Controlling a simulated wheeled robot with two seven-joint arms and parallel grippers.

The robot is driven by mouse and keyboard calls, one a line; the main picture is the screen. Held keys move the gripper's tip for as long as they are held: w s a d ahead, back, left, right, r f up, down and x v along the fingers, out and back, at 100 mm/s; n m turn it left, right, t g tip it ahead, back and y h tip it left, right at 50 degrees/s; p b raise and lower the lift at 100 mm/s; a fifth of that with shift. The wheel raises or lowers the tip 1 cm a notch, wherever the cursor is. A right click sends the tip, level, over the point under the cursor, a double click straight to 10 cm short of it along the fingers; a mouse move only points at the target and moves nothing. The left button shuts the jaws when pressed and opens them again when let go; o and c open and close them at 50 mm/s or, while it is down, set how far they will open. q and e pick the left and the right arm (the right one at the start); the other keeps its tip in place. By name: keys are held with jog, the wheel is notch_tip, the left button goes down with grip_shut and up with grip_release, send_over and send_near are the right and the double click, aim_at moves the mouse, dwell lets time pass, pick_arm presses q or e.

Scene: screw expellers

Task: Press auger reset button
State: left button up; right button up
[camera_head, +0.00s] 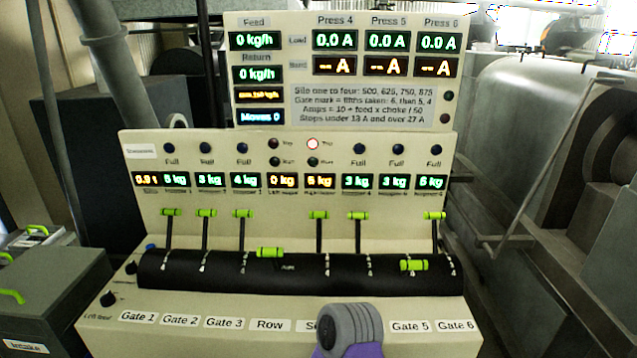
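A cream control console (300,205) fills the middle of the view. No button with a readable auger reset label shows. A small blue button (150,247) sits at the left end of the black lever strip, beside black knobs (131,268) whose labels are too small to read. My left gripper is not in view.
Several green-handled levers (319,215) rise from the black strip (200,272); two handles (270,252) (413,265) are low. An upper display panel (345,70) stands behind. Grey machinery (530,110) is at right; a drawer cabinet (60,300) is at left.

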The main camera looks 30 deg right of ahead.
grip_shut()
dwell(1.4)
